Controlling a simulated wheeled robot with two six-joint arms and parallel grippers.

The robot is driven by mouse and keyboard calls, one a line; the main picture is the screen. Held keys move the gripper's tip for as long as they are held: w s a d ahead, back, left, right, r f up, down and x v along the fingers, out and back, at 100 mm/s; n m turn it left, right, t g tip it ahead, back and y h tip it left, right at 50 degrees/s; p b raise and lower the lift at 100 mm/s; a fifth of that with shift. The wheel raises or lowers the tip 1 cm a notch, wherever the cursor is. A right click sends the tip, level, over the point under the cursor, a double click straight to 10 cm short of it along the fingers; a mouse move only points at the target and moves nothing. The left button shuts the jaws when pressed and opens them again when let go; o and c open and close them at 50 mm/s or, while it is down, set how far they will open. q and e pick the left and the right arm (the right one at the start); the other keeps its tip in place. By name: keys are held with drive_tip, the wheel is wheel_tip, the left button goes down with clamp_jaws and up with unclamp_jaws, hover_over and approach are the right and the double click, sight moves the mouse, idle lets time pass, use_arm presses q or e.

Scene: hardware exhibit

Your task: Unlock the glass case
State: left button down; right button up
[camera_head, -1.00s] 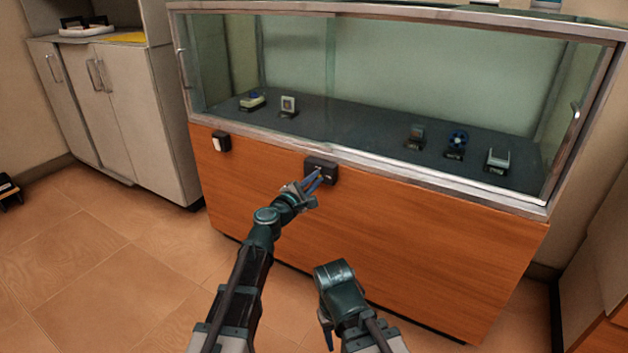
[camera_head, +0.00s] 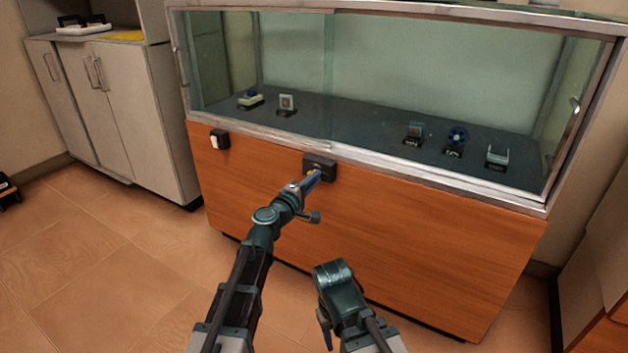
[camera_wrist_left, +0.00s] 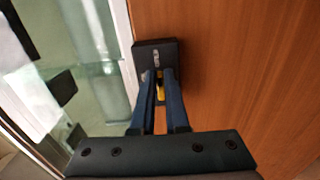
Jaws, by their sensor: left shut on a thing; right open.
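The glass case (camera_head: 420,75) has a wooden lower front (camera_head: 430,240) and a metal-framed glass top. A black lock box (camera_head: 320,163) is fixed to the wood just under the metal rail; it also shows in the left wrist view (camera_wrist_left: 155,50). My left gripper (camera_head: 313,176) is at the box, its blue fingers shut on a small yellow piece that looks like a key (camera_wrist_left: 160,92). The fingers hide much of this piece, so I cannot tell how deep it sits in the box. My right gripper (camera_head: 327,337) is open, low in front of the case, apart from it.
A black box with a white face (camera_head: 220,139) is on the wood to the left of the lock box. Several small exhibits (camera_head: 457,140) stand inside the case. A pale cabinet (camera_head: 125,115) stands at left.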

use_arm(q)
drive_tip(key=shift+s, duration=0.1)
idle(0.3)
drive_tip(key=c, duration=0.9)
unclamp_jaws()
drive_tip(key=v, duration=1.3)
drive_tip(key=shift+s+a, duration=0.2)
drive_tip(key=shift+s, duration=0.1)
